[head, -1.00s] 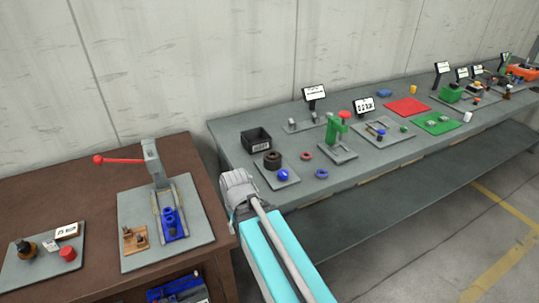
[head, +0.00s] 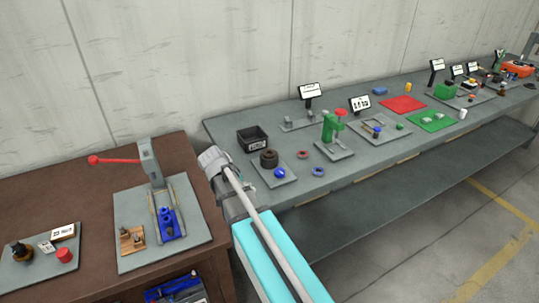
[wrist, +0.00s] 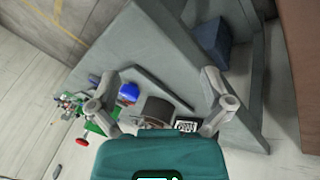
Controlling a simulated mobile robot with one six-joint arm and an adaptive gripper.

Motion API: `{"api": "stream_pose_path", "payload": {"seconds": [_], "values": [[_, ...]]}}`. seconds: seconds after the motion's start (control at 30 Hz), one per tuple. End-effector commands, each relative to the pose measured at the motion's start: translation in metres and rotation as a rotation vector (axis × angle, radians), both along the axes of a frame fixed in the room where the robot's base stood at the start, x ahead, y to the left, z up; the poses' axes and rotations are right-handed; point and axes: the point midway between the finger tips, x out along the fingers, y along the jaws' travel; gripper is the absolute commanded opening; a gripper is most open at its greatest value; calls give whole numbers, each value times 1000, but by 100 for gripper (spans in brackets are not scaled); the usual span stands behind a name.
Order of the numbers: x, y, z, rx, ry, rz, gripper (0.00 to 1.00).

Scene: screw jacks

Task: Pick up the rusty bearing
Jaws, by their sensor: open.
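A dark brown ring-shaped part (head: 269,158), which looks like the rusty bearing, sits on a grey plate (head: 288,180) at the near left of the grey bench. A blue rounded part (head: 279,173) lies beside it on the same plate. In the wrist view, the brown part (wrist: 158,107) shows low between the fingers, with the blue part (wrist: 128,93) to its left. My gripper (wrist: 159,74) is open and empty, apart from the brown part. In the head view, my gripper (head: 211,158) is left of the plate, near the bench's left end; its fingers are hard to make out.
A black bin (head: 254,138) stands behind the brown part. A reddish ring (head: 303,154) and a blue ring (head: 317,171) lie to the right, near a green press (head: 331,128). A brown table (head: 90,190) with a red-handled lever press (head: 150,160) stands at left.

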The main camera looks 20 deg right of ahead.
Motion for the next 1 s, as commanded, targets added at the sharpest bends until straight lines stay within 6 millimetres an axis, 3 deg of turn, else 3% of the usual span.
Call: {"api": "stream_pose_path", "payload": {"seconds": [0.03,0.1,0.5,0.7,1.0], "values": [[20,-4,4,-49,-32,-58,100],[38,-11,11,-123,-90,-148,100],[129,-34,59,-471,-504,-541,100],[148,-36,73,-541,-630,-618,100],[150,-36,76,-554,-657,-632,100]]}}
